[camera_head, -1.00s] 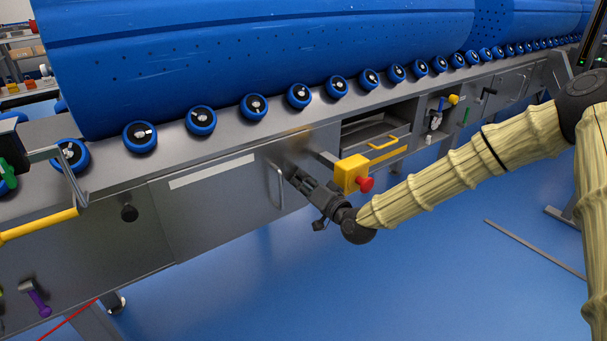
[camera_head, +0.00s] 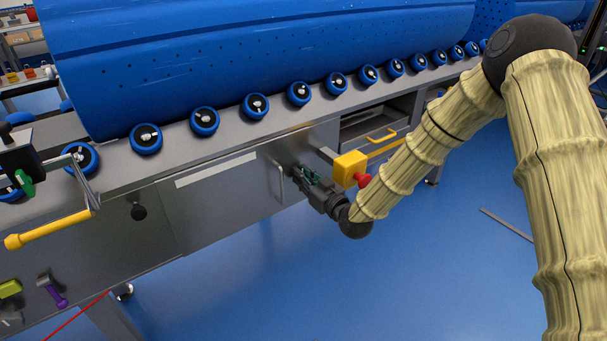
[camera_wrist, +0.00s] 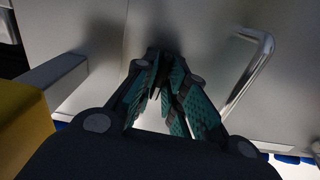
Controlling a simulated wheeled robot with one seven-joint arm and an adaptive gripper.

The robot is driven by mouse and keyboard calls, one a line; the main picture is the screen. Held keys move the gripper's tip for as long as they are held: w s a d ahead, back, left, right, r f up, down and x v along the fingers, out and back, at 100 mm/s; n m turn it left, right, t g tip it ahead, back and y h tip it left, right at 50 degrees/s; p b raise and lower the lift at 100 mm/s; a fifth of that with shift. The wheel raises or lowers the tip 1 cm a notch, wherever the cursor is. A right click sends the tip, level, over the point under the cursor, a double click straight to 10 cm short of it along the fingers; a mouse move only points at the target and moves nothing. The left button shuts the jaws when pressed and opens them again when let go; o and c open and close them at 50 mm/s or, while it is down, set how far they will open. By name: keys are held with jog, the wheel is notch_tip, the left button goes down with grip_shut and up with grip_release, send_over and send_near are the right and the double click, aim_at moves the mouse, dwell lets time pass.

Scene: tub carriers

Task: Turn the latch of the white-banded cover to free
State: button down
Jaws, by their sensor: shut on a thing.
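The white-banded cover (camera_head: 225,210) is a grey panel on the front of the long metal bench, with a white strip (camera_head: 215,169) along its top. Its metal bar handle (camera_head: 281,184) is near its right end and also shows in the wrist view (camera_wrist: 250,78). My gripper (camera_head: 301,174) is just right of this handle, at the bench front. In the wrist view my gripper (camera_wrist: 160,75) has its green-padded fingers closed together on a small dark piece, apparently the latch. The fingers hide most of it, so its angle cannot be told.
A yellow box (camera_head: 350,168) with a red button (camera_head: 363,181) sticks out on a grey bracket close to my gripper's right. An open bay with a yellow-handled drawer (camera_head: 382,136) lies beyond. A yellow-gripped lever (camera_head: 45,230) juts out at left.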

jog(key=shift+w+d+n, duration=0.1)
jog(key=shift+d+n, duration=0.05)
jog(key=shift+n, duration=0.15)
jog(key=c, duration=1.4)
grip_release()
jog(key=v, duration=1.2)
jog(key=shift+f, duration=0.1)
